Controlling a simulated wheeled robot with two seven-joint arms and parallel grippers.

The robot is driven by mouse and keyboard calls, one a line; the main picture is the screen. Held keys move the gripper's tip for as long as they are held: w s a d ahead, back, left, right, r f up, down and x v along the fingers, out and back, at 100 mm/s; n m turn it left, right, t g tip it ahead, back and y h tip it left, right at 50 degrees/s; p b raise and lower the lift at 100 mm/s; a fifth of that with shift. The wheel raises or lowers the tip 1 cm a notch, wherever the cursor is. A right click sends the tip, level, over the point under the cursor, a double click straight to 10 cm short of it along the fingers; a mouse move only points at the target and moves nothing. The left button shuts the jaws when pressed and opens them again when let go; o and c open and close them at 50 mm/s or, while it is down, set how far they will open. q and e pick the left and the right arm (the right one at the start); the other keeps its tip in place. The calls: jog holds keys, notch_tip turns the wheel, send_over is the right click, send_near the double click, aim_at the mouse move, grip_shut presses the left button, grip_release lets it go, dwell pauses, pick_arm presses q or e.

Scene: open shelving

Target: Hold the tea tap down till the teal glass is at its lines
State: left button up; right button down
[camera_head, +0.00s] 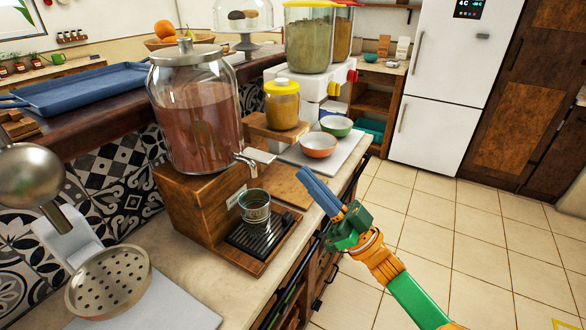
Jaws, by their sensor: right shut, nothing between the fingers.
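The tea dispenser (198,115) is a lidded glass jar of reddish-brown tea on a wooden stand. Its silver tap (245,163) sticks out at the lower right, with a flat pale lever (260,155) on top. The teal glass (254,206) stands upright below the tap on a black drip tray (262,240). Its lines and the level inside are too small to tell. My right gripper (306,177), with blue fingers, is shut and empty. It is right of the tap and glass, apart from both in the picture. My left gripper is not in view.
An orange bowl (318,146) and a green bowl (336,126) stand on a white board behind the tap. A yellow jar (282,104) is on a wooden block. A perforated metal pan (108,284) is front left. The tiled floor (450,220) at right is clear.

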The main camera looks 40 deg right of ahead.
jog(key=v, duration=0.3)
jog(key=shift+f+b, duration=0.15)
jog(key=shift+b, duration=0.2)
jog(key=shift+w, duration=0.1)
dwell(0.8)
